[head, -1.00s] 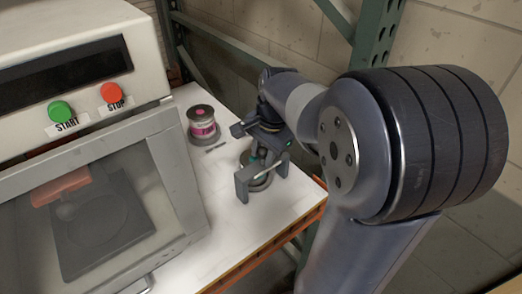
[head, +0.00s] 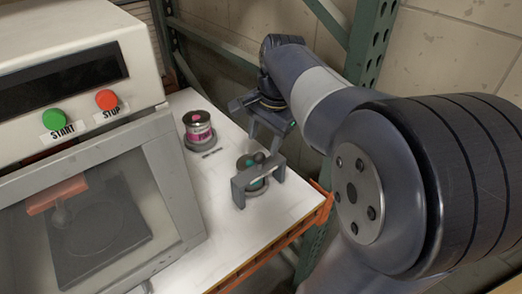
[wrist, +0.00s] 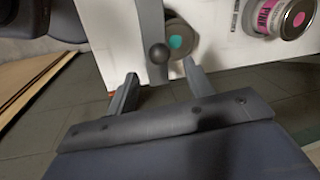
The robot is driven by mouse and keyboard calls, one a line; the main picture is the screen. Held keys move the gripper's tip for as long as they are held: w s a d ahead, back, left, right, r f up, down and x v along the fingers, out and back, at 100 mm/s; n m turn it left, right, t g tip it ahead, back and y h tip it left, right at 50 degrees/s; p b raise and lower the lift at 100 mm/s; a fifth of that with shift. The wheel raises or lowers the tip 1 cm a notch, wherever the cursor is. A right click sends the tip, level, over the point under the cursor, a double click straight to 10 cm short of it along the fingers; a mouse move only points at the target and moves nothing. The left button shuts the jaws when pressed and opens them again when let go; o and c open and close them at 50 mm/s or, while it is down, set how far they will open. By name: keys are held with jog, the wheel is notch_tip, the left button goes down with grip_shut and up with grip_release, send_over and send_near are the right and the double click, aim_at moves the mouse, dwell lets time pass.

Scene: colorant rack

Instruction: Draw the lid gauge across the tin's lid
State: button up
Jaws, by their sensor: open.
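The lid gauge looks to be the grey bridge-shaped piece with a round knob (head: 258,178), standing on the white shelf. It stands at a round tin with a teal dot (head: 250,162) and hides part of it; I cannot tell whether they touch. In the wrist view the gauge bar (wrist: 150,30) crosses the left side of that tin (wrist: 177,40). A second tin with a pink label and pink lid dot (head: 199,128) stands farther back. My gripper (head: 268,130) is open and empty, above and behind the gauge; its fingers (wrist: 160,84) are spread either side of the knob's line.
A machine with green START and red STOP buttons (head: 80,110) and a glass door fills the left. The white shelf (head: 215,225) has an orange front beam (head: 310,222). A green rack post (head: 372,45) rises behind my arm. The shelf's near part is clear.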

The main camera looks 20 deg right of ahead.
aim_at(257, 154)
jog(key=shift+s+d+r, duration=0.1)
jog(key=shift+s+r, duration=0.1)
jog(key=shift+r, duration=0.65)
jog(key=shift+s+d+r, duration=0.1)
jog(key=shift+s+r, duration=0.05)
jog(key=shift+r, duration=0.7)
jog(key=shift+f, duration=0.1)
jog(key=f, duration=0.3)
jog(key=w+f, duration=0.1)
jog(key=f, duration=0.2)
jog(key=a+f, duration=0.1)
jog(key=f, duration=0.3)
jog(key=shift+w+f, duration=0.1)
jog(key=shift+w, duration=0.3)
jog(key=shift+w+a+f, duration=0.1)
jog(key=shift+w+f, duration=0.05)
jog(key=shift+f, duration=0.1)
jog(key=shift+w+a+r, duration=0.1)
jog(key=shift+w, duration=0.35)
